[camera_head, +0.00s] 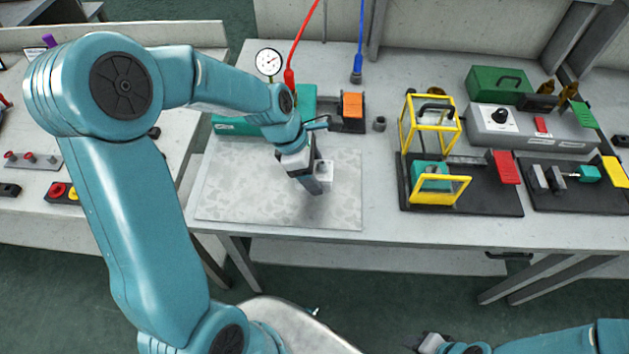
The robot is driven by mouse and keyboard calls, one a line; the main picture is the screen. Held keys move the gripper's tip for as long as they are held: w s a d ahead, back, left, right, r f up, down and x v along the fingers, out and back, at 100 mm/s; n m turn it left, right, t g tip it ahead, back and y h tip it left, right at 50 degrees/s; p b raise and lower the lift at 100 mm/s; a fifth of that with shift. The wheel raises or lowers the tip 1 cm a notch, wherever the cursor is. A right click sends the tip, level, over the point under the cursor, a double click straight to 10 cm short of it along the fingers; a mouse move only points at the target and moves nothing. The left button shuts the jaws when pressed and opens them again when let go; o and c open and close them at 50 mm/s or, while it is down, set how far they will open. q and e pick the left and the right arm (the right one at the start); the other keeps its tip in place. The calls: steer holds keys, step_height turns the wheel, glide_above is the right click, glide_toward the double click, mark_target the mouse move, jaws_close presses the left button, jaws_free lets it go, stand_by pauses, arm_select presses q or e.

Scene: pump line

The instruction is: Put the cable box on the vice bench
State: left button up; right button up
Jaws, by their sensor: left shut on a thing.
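My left gripper (313,184) reaches down over the pale mottled mat (225,190) on the long grey bench (375,215). It is shut on a small light grey box (325,174), partly hidden by the fingers; I cannot tell from its look alone whether this is the cable box. The box is at or just above the mat; contact is unclear. A small vice-like device (556,179) on a dark plate stands at the right of this bench. My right gripper (430,343) shows only partly at the bottom edge, away from the bench.
A round gauge (268,62) and a green block (238,125) stand behind the mat. A yellow-framed fixture (430,130), a grey control box (530,127) and a green case (498,86) crowd the right. Bare bench shows between mat and fixture. Another bench (60,215) stands left.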

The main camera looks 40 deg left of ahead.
arm_select(q)
step_height(320, 180, down, 4)
steer(key=shift+w+f, duration=0.1)
steer(key=o, duration=1.1)
steer(key=shift+b, duration=0.3)
steer(key=shift+c, duration=0.2)
